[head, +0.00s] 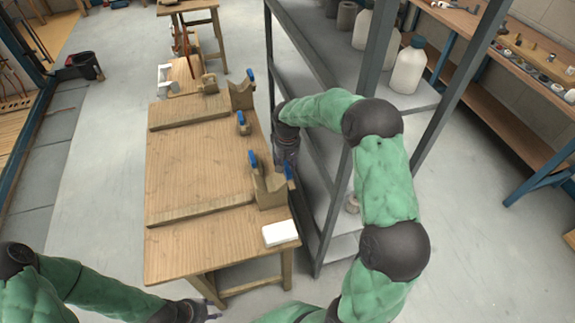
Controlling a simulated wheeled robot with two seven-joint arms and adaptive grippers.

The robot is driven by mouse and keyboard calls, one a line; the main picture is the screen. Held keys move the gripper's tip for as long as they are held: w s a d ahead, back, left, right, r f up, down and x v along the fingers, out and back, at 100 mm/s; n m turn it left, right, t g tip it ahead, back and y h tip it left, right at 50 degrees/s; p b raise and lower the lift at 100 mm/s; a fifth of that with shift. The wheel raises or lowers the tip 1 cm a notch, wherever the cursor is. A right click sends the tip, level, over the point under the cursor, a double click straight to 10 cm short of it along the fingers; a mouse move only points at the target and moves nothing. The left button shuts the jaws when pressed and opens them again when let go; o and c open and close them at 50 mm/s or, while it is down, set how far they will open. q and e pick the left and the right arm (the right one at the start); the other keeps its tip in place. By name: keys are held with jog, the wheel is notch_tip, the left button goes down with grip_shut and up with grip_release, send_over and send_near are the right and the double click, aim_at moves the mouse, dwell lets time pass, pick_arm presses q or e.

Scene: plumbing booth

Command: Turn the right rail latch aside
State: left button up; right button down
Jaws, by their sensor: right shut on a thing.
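On the wooden bench, a wooden V-shaped block (271,190) stands near the front right, with a blue latch (253,160) on its left top and another blue latch (289,170) on its right top. My right gripper (286,162) reaches down over the bench's right edge, shut at the right-hand blue latch; its fingertips are small and partly hidden. A second V-block (241,95) farther back carries a blue latch (250,74).
A grey metal shelf rack (318,100) with white bottles (409,68) stands close along the bench's right side, around my right arm. Two wooden strips (200,209) cross the bench top (190,165). A white block (281,233) lies at its front right corner.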

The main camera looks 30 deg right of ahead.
jog(key=c, duration=0.9)
grip_release()
jog(key=shift+c, duration=0.2)
jog(key=shift+r, duration=0.1)
notch_tip(320, 180, up, 12)
